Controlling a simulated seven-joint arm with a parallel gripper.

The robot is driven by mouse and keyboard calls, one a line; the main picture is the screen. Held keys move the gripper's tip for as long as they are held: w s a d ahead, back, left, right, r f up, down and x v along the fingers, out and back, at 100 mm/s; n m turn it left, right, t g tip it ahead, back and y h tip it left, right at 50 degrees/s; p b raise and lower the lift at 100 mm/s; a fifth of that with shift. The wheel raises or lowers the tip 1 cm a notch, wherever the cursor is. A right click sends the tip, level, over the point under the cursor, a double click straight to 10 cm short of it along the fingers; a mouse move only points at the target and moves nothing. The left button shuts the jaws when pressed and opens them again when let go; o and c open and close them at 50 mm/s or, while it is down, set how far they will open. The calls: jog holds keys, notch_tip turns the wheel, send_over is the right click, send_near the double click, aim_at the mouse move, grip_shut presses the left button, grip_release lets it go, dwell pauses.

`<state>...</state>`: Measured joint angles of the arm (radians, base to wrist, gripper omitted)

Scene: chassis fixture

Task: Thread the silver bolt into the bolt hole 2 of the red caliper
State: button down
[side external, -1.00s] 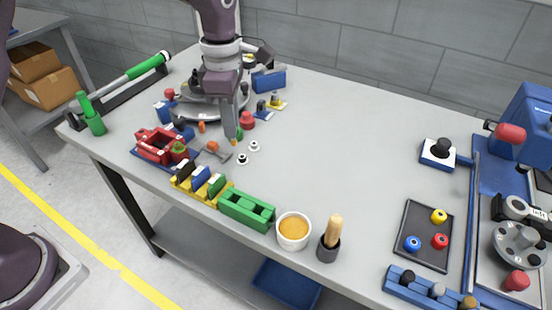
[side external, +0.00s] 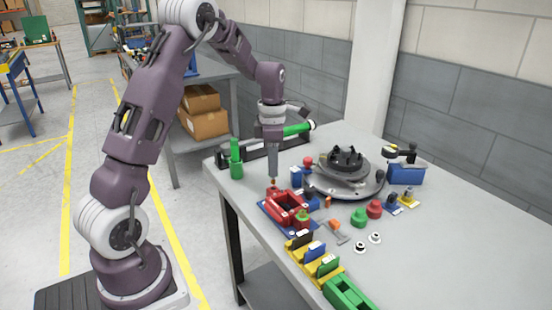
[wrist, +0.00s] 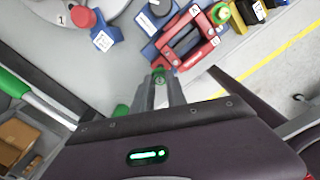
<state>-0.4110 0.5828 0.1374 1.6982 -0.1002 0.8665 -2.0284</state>
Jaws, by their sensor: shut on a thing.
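The red caliper (side external: 288,206) sits on a blue base at the table's front-left part; it also shows in the wrist view (wrist: 204,52), with small white labels on it. My gripper (side external: 273,180) points down just above the caliper's back-left corner. In the wrist view my fingertips (wrist: 159,78) are beside the caliper's lower-left corner. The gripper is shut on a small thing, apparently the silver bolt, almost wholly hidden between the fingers. I cannot tell its tilt, whether it touches the caliper, or which hole is number 2.
A round turntable fixture (side external: 344,177) is to the right. Several coloured blocks (side external: 316,255) line the front edge. Two small pale round parts (side external: 367,243) lie at the centre, with open table to the right.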

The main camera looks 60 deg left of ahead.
jog(key=shift+f, duration=0.3)
jog(key=n, duration=0.4)
jog(key=shift+n, duration=0.3)
jog(key=n, duration=0.5)
jog(key=shift+n, duration=0.3)
jog(key=n, duration=0.6)
jog(key=shift+n, duration=0.5)
jog(key=n, duration=0.2)
jog(key=shift+f+n, duration=0.1)
jog(key=shift+n, duration=0.6)
